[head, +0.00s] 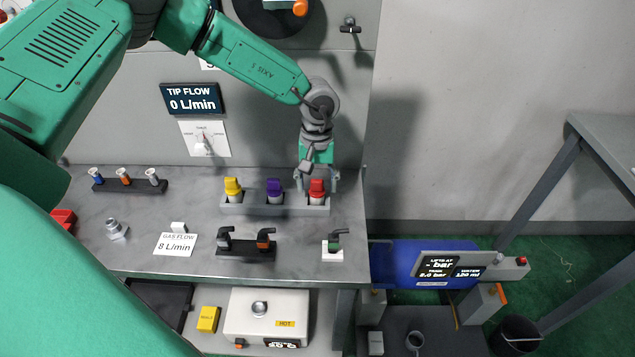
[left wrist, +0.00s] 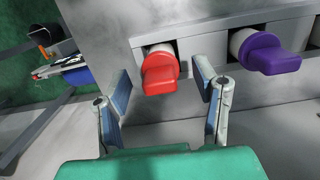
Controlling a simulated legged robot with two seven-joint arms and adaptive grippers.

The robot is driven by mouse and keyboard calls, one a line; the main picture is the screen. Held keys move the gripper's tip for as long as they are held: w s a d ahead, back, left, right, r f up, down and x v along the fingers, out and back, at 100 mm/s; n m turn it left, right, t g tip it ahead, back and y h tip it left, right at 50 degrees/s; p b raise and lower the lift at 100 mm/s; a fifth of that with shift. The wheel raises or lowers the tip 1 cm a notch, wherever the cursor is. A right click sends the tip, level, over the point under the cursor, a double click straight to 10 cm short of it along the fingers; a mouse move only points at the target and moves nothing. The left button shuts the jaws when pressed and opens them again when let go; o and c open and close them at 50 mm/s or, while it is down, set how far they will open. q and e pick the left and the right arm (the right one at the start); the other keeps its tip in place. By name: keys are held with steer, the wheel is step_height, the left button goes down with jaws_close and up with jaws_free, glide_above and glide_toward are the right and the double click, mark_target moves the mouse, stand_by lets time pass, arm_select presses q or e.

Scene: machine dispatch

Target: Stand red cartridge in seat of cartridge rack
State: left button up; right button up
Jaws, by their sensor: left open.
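The cartridge rack (head: 258,209) is a grey block near the back of the bench, with three cartridges in a row. The red cartridge (head: 317,187) stands in its right-hand seat; in the left wrist view the red cartridge (left wrist: 160,72) shows its red top and pale body in the rack opening. My left gripper (head: 318,182) is at the red cartridge. In the left wrist view its open fingers (left wrist: 160,95) are on either side of the red top, with gaps visible. The purple cartridge (head: 274,188) and yellow cartridge (head: 233,187) stand to the left. My right gripper is not in view.
Forked black holders (head: 245,252) and a small green-handled piece on a white block (head: 334,245) stand in front of the rack. A tip rack (head: 130,186) is at left. The bench's right edge is close to the cartridge rack.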

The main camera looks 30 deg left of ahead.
arm_select(q)
steer(key=shift+o, duration=0.5)
steer(key=shift+r, duration=0.15)
steer(key=shift+r+p, duration=0.8)
steer(key=shift+r, duration=2.05)
